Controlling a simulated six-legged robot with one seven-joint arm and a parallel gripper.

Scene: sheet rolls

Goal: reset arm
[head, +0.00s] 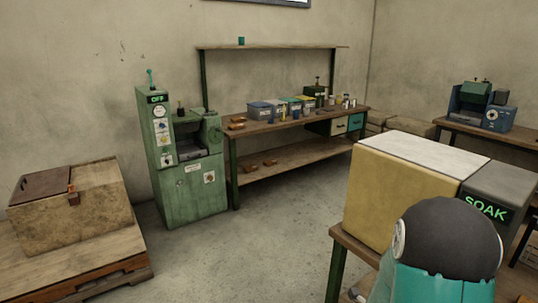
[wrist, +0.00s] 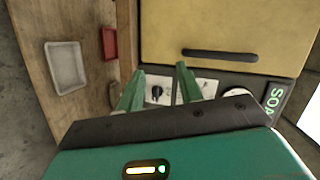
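My gripper (wrist: 158,88) shows in the wrist view as two green fingers standing apart with nothing between them, so it is open and empty. It is in front of a yellow box-shaped machine (wrist: 225,35) with a black bar handle and a lower panel with a dark knob (wrist: 157,93). The fingers overlap the panel in the picture; I cannot tell whether they touch it. In the head view the yellow machine (head: 400,200) stands on a bench at the right. A teal and black part of my arm (head: 440,250) is in front of it, and my fingers are hidden there.
A grey tray (wrist: 66,67) and a red tray (wrist: 110,43) lie on the wooden bench left of the machine. A green machine marked OFF (head: 180,160) stands by the back wall, beside a workbench (head: 275,125). A wooden crate (head: 75,215) is at left. The middle floor is clear.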

